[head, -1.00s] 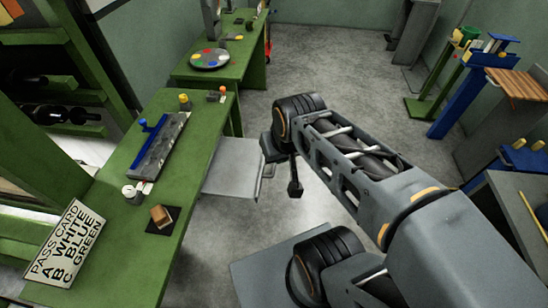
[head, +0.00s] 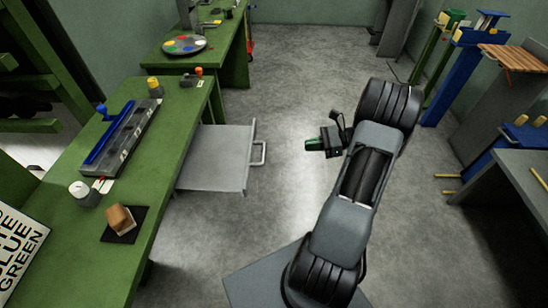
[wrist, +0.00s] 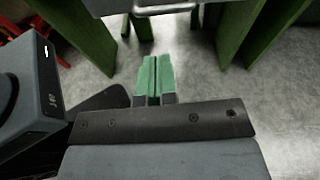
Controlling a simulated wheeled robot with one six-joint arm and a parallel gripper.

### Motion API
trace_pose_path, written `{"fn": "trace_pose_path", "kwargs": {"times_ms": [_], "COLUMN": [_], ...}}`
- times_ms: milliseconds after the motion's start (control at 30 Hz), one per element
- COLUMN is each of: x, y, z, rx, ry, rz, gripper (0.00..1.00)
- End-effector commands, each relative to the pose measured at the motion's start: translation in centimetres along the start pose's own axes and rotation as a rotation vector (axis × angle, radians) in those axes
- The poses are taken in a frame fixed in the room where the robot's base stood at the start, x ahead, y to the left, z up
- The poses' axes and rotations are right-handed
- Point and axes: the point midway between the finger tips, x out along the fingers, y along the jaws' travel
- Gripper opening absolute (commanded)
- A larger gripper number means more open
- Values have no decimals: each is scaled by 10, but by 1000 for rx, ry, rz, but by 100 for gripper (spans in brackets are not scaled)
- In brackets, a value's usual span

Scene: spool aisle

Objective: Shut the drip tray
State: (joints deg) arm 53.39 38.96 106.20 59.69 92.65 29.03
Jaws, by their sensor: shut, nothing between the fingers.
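The drip tray (head: 215,160) is a flat grey metal tray that sticks out from under the right edge of the green bench. Its handle (head: 260,153) is on its right-hand front edge. In the wrist view the handle (wrist: 157,9) shows at the top, beyond the fingers. My gripper (head: 308,144) is to the right of the handle, apart from it, pointing left towards it. Its green fingers (wrist: 153,78) are together and empty in the wrist view.
The green bench (head: 150,205) carries a grey rack with a blue bar (head: 122,138), a white pot (head: 84,193), a brown block (head: 120,217) and a yellow-topped pot (head: 154,87). Grey floor is clear behind my arm. A blue stand (head: 455,85) is at the right.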

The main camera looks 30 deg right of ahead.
Motion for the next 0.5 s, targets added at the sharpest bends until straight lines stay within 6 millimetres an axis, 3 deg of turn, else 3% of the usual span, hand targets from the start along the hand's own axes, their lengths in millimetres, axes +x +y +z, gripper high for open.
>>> {"fn": "trace_pose_path", "kwargs": {"times_ms": [167, 500], "x": [1, 61], "y": [-4, -6], "z": [-14, -10], "rx": [38, 38], "ry": [-43, -44], "rz": [-39, -36], "gripper": [0, 0]}}
